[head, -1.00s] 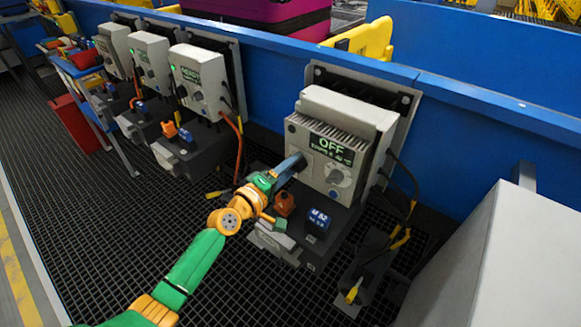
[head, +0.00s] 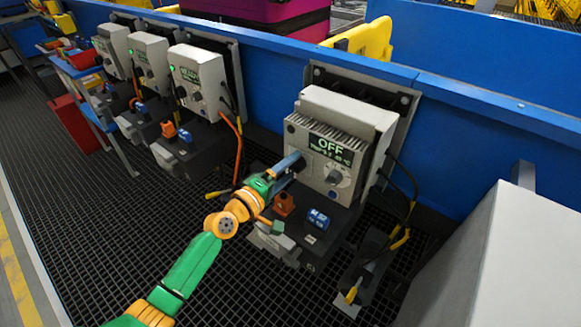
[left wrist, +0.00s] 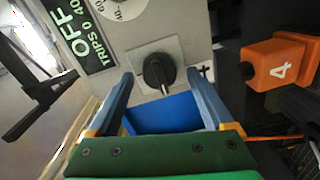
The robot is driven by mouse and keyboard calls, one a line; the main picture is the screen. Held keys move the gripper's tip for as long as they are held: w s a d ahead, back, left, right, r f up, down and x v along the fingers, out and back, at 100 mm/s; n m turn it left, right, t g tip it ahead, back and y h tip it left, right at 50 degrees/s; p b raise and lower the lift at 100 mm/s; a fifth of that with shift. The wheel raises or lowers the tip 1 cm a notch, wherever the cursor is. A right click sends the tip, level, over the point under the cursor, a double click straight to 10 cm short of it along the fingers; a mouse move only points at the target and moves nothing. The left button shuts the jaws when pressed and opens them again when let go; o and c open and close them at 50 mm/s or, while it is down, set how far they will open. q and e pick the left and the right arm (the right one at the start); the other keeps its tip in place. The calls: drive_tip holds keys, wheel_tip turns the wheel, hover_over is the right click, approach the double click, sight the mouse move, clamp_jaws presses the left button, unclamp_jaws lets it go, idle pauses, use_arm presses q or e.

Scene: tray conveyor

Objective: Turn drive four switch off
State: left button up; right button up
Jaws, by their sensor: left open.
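The drive four box (head: 345,120) is light grey, with a dark display (head: 331,147) reading OFF in green letters. An orange block marked 4 (left wrist: 275,62) shows beside it in the left wrist view. The black rotary switch (left wrist: 158,72) sits on a pale square plate; its pointer points down in that view. My left gripper (left wrist: 161,82) is open, with one finger on each side of the switch; contact cannot be told. In the head view my left gripper (head: 298,160) is at the drive's front left and hides the switch. My right gripper is out of view.
A grey dial (head: 335,176) is right of my gripper on the same face. Below are an orange block (head: 284,203) and a blue block (head: 318,219). Several similar drives (head: 197,72) stand along the blue rail to the left. A large grey box (head: 500,260) stands at the right.

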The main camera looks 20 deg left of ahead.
use_arm(q)
drive_tip(key=v, duration=0.6)
drive_tip(key=shift+s, duration=0.15)
drive_tip(key=s+d+f+m+g, duration=0.7)
drive_tip(key=s+f+m, duration=0.3)
drive_tip(key=s+f, duration=0.15)
drive_tip(key=s+a+f+m+g+y, duration=0.2)
drive_tip(key=s+a+g+y, duration=0.1)
drive_tip(key=s, duration=0.3)
drive_tip(key=s+a+f+m+g+y, duration=0.2)
drive_tip(key=s+a+g+y, duration=0.1)
drive_tip(key=s, duration=0.4)
wheel_tip(320, 180, down, 13)
drive_tip(key=s+g+p, duration=0.1)
drive_tip(key=s+p, duration=0.1)
drive_tip(key=p, duration=0.2)
drive_tip(key=s+a+f+p, duration=0.1)
drive_tip(key=s+f, duration=0.2)
drive_tip(key=s, duration=0.3)
drive_tip(key=s+a+f+g+p, duration=0.1)
drive_tip(key=s+f, duration=0.3)
drive_tip(key=s, duration=0.2)
